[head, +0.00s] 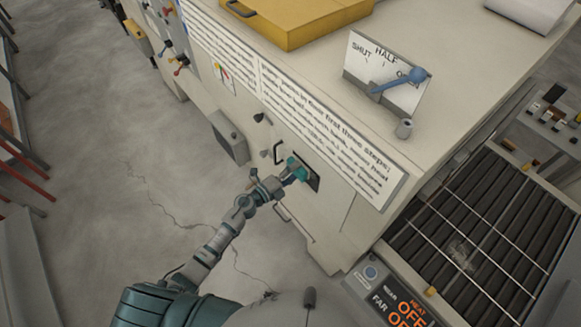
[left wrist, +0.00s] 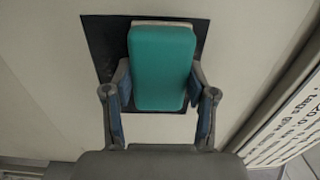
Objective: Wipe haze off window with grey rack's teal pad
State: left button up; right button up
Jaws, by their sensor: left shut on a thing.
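The teal pad (head: 296,167) is in my left gripper (head: 281,179), in front of the side of the pale machine. In the left wrist view the pad (left wrist: 163,66) stands upright between the two fingers of the gripper (left wrist: 160,88), which is shut on it. The dark window (head: 314,182) is behind the pad. In the left wrist view the window (left wrist: 101,40) shows around the pad's sides; its middle is hidden. I cannot tell whether the pad touches the glass, nor see haze. A grey box (head: 229,137), perhaps the rack, is on the machine's side. My right gripper is not in view.
A printed sign (head: 325,130) runs along the machine's upper side. A blue-knobbed lever (head: 400,82) and a yellow lid (head: 300,18) are on top. A roller conveyor (head: 480,235) lies at right. The cracked floor (head: 130,150) at left is mostly clear.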

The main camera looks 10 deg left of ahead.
aim_at(301, 179)
pick_arm(q)
jog(key=shift+s+d+r+p, duration=0.1)
jog(key=shift+s+d+p, duration=0.25)
jog(key=shift+s+d, duration=0.35)
jog(key=shift+s+d+p, duration=0.3)
jog(key=shift+s+d, duration=0.15)
jog(key=shift+d, duration=0.35)
jog(key=shift+s+d+p, duration=0.55)
jog(key=shift+s+d, duration=0.7)
jog(key=shift+d, duration=0.3)
jog(key=shift+s+d, duration=0.2)
jog(key=v, duration=0.6)
jog(key=shift+a, duration=0.15)
jog(key=shift+a, duration=0.1)
